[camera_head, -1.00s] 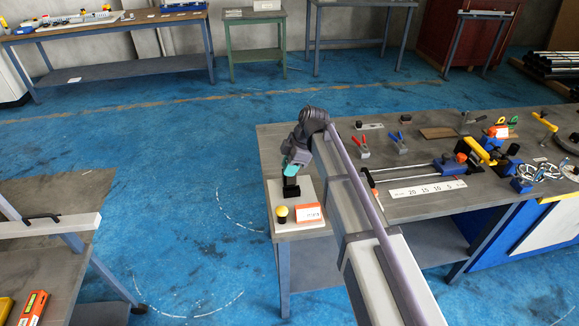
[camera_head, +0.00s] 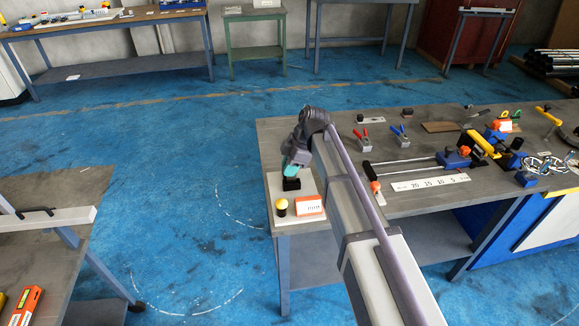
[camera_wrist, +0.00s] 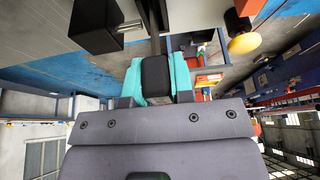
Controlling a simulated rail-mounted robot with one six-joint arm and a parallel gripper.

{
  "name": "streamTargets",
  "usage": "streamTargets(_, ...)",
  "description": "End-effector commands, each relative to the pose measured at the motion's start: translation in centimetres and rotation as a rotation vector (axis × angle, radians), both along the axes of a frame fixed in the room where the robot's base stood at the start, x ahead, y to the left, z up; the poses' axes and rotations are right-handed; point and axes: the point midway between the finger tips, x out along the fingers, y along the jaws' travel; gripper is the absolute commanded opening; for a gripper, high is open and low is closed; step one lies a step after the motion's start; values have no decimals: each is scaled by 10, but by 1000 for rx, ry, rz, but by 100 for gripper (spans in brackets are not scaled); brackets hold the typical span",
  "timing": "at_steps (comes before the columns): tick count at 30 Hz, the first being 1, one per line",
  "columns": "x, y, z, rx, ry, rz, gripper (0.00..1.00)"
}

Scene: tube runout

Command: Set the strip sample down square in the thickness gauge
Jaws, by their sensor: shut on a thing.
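The thickness gauge is a white plate (camera_head: 278,183) on the near left corner of the bench, with an orange-framed display box (camera_head: 309,205), a yellow-topped knob (camera_head: 282,204) and a black block (camera_head: 291,184). The block (camera_wrist: 95,25) with a metal stub and the yellow knob (camera_wrist: 243,44) also show in the wrist view. My gripper (camera_head: 294,168) is over the plate, close to the black block. In the wrist view its teal fingers (camera_wrist: 155,75) are shut on a dark narrow strip sample (camera_wrist: 154,38) that runs upward in the picture. I cannot tell whether the strip touches the gauge.
Right of my arm the bench (camera_head: 410,205) holds a white number scale (camera_head: 430,182), red-handled (camera_head: 362,136) and blue-handled (camera_head: 400,134) clamps, and a blue-and-orange fixture (camera_head: 453,158). Blue floor lies open left of the gauge. Another bench (camera_head: 55,260) stands at left.

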Motion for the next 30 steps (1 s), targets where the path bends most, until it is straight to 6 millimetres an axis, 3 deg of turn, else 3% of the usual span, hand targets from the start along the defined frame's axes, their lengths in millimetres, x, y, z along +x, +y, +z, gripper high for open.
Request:
streamTargets(9,0,0,-17,0,0,0,0)
streamTargets(10,0,0,-15,0,0,0,24)
streamTargets(19,0,0,-14,0,0,0,52)
streamTargets(26,0,0,-13,0,0,0,52)
streamTargets(30,1,-4,2,0,0,0,52)
